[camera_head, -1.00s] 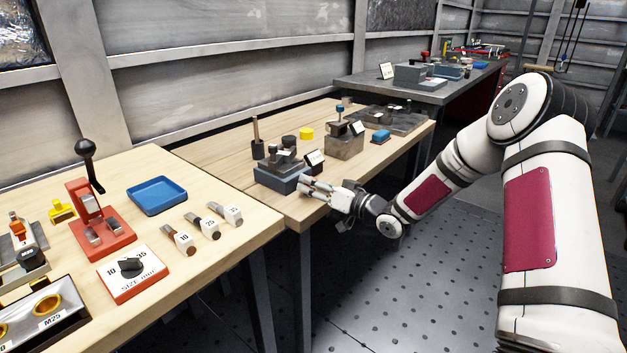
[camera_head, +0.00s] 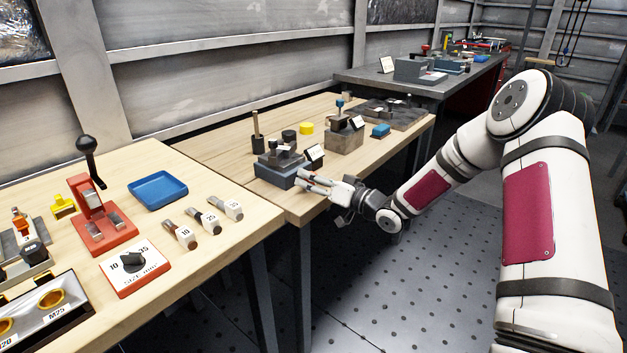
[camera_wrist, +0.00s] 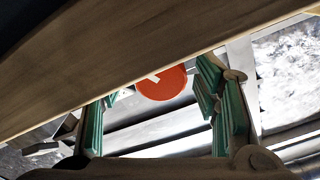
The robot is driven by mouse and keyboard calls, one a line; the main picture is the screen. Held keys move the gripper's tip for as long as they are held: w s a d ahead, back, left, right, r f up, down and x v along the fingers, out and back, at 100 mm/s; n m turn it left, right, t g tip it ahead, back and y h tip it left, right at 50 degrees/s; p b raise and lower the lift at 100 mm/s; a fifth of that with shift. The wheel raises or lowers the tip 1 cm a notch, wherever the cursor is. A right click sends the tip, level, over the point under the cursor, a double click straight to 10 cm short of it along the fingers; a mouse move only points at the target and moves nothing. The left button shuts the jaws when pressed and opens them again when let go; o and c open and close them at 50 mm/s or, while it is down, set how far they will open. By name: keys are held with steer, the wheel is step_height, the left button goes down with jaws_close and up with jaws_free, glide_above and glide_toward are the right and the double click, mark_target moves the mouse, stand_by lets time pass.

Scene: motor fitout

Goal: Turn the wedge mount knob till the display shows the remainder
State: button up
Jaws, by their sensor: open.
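A blue-grey block mount (camera_head: 276,174) with dark parts on top sits at the front edge of the middle wooden bench. A small tilted display card (camera_head: 315,153) stands at its right; its reading is too small to make out. My gripper (camera_head: 302,180) is at the block's front right corner in the head view. In the wrist view, a round orange-red knob (camera_wrist: 158,86) with a white pointer mark shows between the green-padded fingers of my gripper (camera_wrist: 160,108). The fingers are open and apart from each other. Whether either finger touches the knob I cannot tell.
A second grey block (camera_head: 344,138) with a card stands to the right, with a blue piece (camera_head: 380,131) beside it. A yellow cylinder (camera_head: 306,128) and dark pegs stand behind. The near bench holds a red press (camera_head: 92,215), a blue tray (camera_head: 158,190) and a size dial (camera_head: 133,262).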

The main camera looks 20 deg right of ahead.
steer(key=v, duration=1.2)
steer(key=shift+a, duration=0.1)
stand_by(1.3)
